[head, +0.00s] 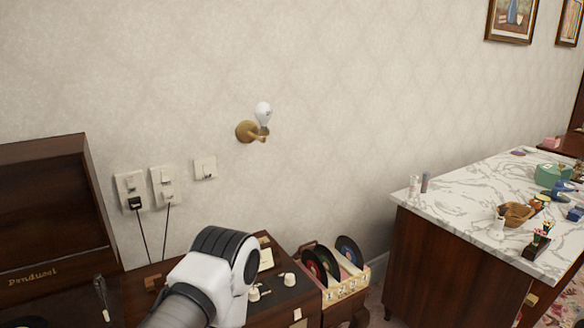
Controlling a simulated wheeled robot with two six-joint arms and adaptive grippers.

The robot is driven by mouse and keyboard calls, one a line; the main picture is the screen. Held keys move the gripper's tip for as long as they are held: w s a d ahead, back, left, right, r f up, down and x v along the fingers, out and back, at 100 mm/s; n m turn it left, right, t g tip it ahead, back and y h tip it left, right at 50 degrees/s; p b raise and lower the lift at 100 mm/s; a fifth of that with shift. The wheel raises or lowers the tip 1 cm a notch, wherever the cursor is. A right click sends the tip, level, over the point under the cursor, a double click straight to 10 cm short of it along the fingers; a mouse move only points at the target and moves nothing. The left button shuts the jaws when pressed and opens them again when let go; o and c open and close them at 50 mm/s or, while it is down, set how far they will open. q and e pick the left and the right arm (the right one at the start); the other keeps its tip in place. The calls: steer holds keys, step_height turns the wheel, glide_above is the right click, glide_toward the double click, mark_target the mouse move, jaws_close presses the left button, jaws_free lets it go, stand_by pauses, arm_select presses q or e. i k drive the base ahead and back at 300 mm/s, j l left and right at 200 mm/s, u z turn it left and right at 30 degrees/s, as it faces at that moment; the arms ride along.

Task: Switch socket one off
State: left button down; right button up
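Two wall sockets are on the wall at the left, side by side: a left socket (128,186) with a black plug in it, and a middle socket (166,186) with a pale plug. A dark cord hangs from each. A smaller switch plate (205,168) is to their right, with no cord. I see no labels showing which is socket one, and the switch positions are too small to tell. A white and black part of my arm rises at the bottom, in front of the cabinet. Neither gripper shows.
A wooden cabinet (135,290) with knobs stands below the sockets, with an open dark lid (50,210) at left. A crate of records (345,287) is beside it. A brass wall lamp (247,131) is above. A marble-topped counter (450,205) holds small items at right.

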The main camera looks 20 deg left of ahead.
mark_target(130, 181)
steer(key=u, duration=1.6)
